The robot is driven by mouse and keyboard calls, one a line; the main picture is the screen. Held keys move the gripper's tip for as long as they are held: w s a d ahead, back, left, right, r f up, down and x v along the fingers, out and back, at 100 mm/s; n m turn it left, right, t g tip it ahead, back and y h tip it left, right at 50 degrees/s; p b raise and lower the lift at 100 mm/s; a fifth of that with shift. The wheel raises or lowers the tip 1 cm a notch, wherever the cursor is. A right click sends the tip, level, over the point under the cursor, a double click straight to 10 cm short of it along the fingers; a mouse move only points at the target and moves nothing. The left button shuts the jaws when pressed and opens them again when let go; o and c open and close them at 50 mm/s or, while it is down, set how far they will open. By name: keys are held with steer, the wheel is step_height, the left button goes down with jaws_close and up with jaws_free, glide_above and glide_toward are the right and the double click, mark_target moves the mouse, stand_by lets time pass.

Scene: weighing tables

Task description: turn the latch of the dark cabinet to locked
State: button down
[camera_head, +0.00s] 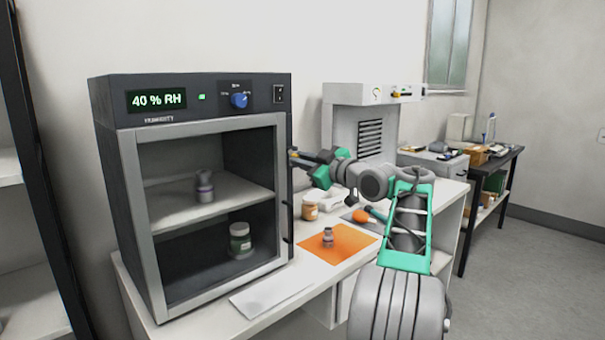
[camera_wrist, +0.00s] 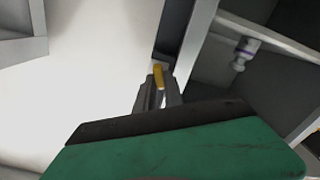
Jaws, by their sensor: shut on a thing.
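The dark cabinet (camera_head: 205,117) stands at the left of the bench, its display reading 40 % RH. Its grey-framed glass front (camera_head: 133,220) looks shut. My gripper (camera_head: 297,157) is at the cabinet's right edge, at about the upper part of the front. In the wrist view my gripper (camera_wrist: 159,94) is shut on the yellow latch (camera_wrist: 158,75), which shows between the fingertips. The latch's base is hidden by the fingers, and I cannot tell its exact angle.
An orange mat (camera_head: 345,251) with a small bottle (camera_head: 328,237) lies on the bench. A brown jar (camera_head: 310,207) stands below my arm. A grey machine (camera_head: 345,125) stands behind.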

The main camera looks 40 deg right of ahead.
steer(key=n+b, duration=0.3)
steer(key=n, duration=0.3)
steer(key=n+b, duration=0.3)
steer(key=n, duration=0.3)
steer(key=shift+a+f+b, duration=0.15)
steer(key=shift+f+b, duration=0.05)
steer(key=shift+b, duration=0.2)
steer(key=shift+n, duration=0.3)
steer(key=c, duration=1.4)
jaws_free()
steer(key=shift+c, duration=0.2)
steer(key=shift+s, duration=0.1)
steer(key=s+b, duration=0.1)
steer(key=s, duration=0.6)
steer(key=shift+s, duration=0.35)
